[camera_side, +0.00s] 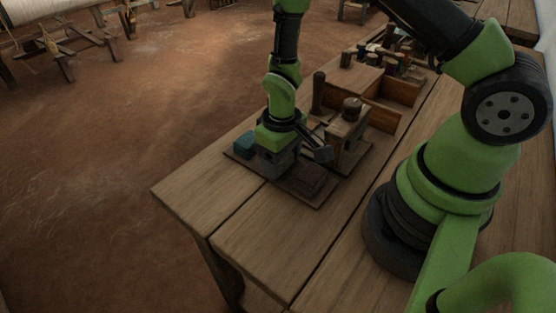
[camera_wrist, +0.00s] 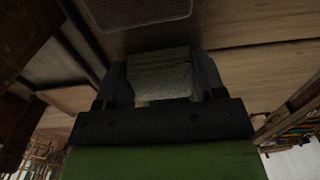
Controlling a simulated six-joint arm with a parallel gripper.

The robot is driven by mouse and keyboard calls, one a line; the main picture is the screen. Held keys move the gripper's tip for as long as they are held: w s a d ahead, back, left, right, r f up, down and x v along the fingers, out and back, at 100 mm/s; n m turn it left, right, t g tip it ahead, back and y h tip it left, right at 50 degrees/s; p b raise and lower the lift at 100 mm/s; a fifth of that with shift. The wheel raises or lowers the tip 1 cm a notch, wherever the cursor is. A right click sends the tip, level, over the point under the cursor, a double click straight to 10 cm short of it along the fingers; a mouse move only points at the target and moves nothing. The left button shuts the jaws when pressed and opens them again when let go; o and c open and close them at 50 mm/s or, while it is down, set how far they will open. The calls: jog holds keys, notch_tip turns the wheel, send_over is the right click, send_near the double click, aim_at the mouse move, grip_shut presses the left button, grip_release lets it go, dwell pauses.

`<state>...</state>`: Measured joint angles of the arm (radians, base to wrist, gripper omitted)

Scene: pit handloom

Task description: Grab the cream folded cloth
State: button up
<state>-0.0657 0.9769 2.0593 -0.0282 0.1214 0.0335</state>
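The cream folded cloth (camera_wrist: 162,80) shows in the wrist view as a dim, greyish stack between the two fingers of my gripper (camera_wrist: 163,86). The fingers stand on both sides of it, with little or no gap showing. I cannot tell whether they press on it. In the side view my gripper (camera_side: 277,160) points down, low over a dark board on the table, and hides the cream cloth. A teal folded cloth (camera_side: 244,144) lies left of my gripper, and a dark brown folded cloth (camera_side: 306,179) lies to its right, both on the board.
A wooden block stand (camera_side: 346,137) and an upright dark peg (camera_side: 318,92) stand just behind my gripper. Open wooden boxes (camera_side: 388,117) and small tools lie farther back. The wooden table (camera_side: 290,236) is clear at the front. A loom frame stands on the floor at the far left.

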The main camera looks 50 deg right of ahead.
jog(key=c, duration=0.3)
jog(key=shift+r, duration=0.15)
